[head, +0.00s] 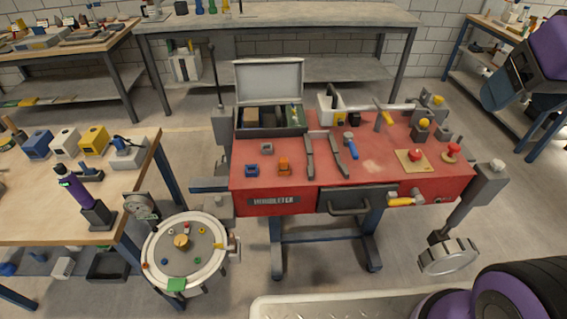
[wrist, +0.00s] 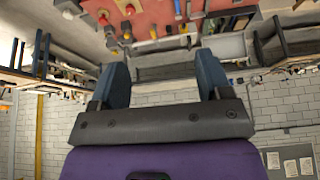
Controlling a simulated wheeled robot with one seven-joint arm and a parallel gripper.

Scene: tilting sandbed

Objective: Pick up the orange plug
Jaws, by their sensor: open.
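The orange plug (head: 284,166) stands on the red workbench top (head: 262,184), near its front edge and left of the middle. A blue socket-like block (head: 252,171) is just left of it. My gripper (head: 492,93) is at the upper right in the head view, raised and well away to the right of the plug. In the wrist view my gripper (wrist: 161,70) shows two blue-grey fingers spread apart with nothing between them. The wrist view looks upside down, and I cannot pick out the plug there for sure.
Two dark bars (head: 338,157) and a blue-handled tool (head: 351,146) lie right of the plug. An open case (head: 269,80) stands behind it. Red buttons (head: 416,156) are at the right. A round turntable (head: 160,258) stands at lower left. Open floor lies in front.

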